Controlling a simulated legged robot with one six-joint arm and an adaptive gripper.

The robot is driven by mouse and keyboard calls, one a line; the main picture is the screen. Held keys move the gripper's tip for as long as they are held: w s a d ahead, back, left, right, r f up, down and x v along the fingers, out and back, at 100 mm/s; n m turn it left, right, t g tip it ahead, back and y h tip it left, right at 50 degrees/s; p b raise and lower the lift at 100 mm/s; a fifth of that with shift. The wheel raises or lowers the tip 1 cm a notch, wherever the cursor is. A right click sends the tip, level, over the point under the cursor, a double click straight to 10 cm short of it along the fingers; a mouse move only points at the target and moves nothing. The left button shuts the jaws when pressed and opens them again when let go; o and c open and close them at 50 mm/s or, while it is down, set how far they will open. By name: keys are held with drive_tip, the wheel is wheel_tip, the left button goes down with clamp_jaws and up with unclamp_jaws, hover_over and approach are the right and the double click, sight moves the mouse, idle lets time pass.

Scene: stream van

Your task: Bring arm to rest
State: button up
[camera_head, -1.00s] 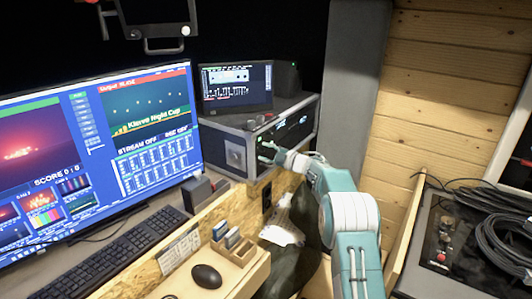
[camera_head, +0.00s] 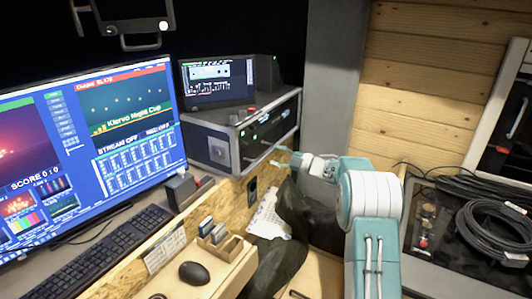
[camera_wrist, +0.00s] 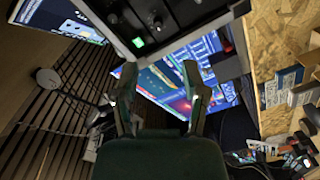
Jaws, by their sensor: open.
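My teal and white arm comes up from the bottom right in the head view and bends left at the elbow. My gripper (camera_head: 282,157) is at its far end, in front of the lower part of the rack case (camera_head: 222,150) and apart from it. In the wrist view my gripper (camera_wrist: 160,80) has its two fingers spread, with nothing between them. Beyond the fingers are the case's dark front panel with a green light (camera_wrist: 139,42) and a lit screen (camera_wrist: 170,85).
The desk at left holds a large monitor (camera_head: 125,125), a keyboard (camera_head: 105,255), a mouse (camera_head: 194,273) and a wooden card holder (camera_head: 218,245). A small monitor (camera_head: 217,80) stands on the case. At right, a black case carries coiled cables (camera_head: 495,232) beside a wooden wall (camera_head: 425,90).

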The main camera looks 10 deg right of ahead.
drive_tip(key=shift+s+d, duration=0.25)
drive_tip(key=shift+s, duration=0.05)
drive_tip(key=s+r+m+t+h, duration=0.1)
drive_tip(key=s+r+m+h, duration=0.5)
drive_tip(key=r+m+h, duration=0.15)
drive_tip(key=s+r+m+t+h, duration=0.2)
drive_tip(key=s+r+m+h, duration=0.35)
drive_tip(key=r, duration=0.35)
drive_tip(key=s+a+f+m+g, duration=0.2)
drive_tip(key=s+a+f+g, duration=0.1)
drive_tip(key=s, duration=0.9)
drive_tip(key=s+a+f+m+g, duration=0.3)
drive_tip(key=s+f, duration=0.1)
drive_tip(key=s, duration=0.8)
drive_tip(key=s+a+f+m+g, duration=0.3)
drive_tip(key=s+f+g, duration=0.1)
drive_tip(key=s, duration=0.8)
drive_tip(key=shift+f, duration=0.3)
